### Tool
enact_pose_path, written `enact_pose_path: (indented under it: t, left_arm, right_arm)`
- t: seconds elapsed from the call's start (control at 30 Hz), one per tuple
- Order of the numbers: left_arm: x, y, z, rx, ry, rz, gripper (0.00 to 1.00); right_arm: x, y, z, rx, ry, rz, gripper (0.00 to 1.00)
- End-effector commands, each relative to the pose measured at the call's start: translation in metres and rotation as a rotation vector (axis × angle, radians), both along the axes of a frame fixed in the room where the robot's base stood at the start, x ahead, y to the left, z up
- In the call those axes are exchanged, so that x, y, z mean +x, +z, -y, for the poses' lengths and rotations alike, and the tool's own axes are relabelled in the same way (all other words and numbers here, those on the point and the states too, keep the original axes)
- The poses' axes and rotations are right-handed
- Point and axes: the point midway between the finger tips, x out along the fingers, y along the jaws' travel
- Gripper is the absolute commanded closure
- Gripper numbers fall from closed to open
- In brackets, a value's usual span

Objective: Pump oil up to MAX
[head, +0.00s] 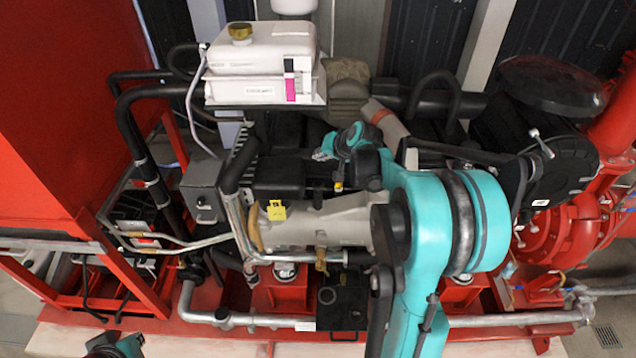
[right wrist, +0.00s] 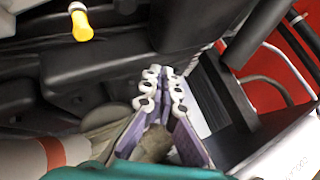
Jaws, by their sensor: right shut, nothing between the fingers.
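My right gripper (head: 340,143) is over the middle of the engine, right of and below the white tank. In the right wrist view its fingers (right wrist: 163,75) are together with nothing between them. A yellow-tipped handle (head: 338,187) sits just below it, and a yellow-orange handle (right wrist: 82,27) shows upper left in the wrist view, apart from the fingers. A larger yellow tab (head: 276,209) stands on the engine's left part. A brass fitting (head: 321,260) sits lower down. No MAX mark is legible. A piece of my left arm shows at the bottom edge, its fingers unseen.
The white tank (head: 262,60) with a gold cap and pink gauge strip stands behind. A grey pipe with a red band (head: 385,118) is close right of the gripper. Black hoses and a red cabinet (head: 60,100) flank the engine. A red pump (head: 560,235) stands right.

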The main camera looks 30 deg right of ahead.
Motion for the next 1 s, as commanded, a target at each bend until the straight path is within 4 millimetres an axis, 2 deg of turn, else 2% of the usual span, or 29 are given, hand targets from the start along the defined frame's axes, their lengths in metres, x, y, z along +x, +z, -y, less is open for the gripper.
enact_pose_path:
  t: [0.27, 0.73, 1.0]
  left_arm:
    - [0.000, -0.011, 0.000, 0.000, 0.000, 0.000, 1.00]
    - [0.000, -0.057, 0.000, 0.000, 0.000, 0.000, 1.00]
    - [0.000, -0.064, 0.000, 0.000, 0.000, 0.000, 1.00]
  right_arm:
    - [0.000, -0.015, 0.000, -0.001, 0.001, 0.000, 1.00]
    - [0.000, -0.079, 0.000, -0.001, 0.001, 0.000, 1.00]
    - [0.000, -0.088, 0.000, -0.001, 0.001, 0.000, 1.00]
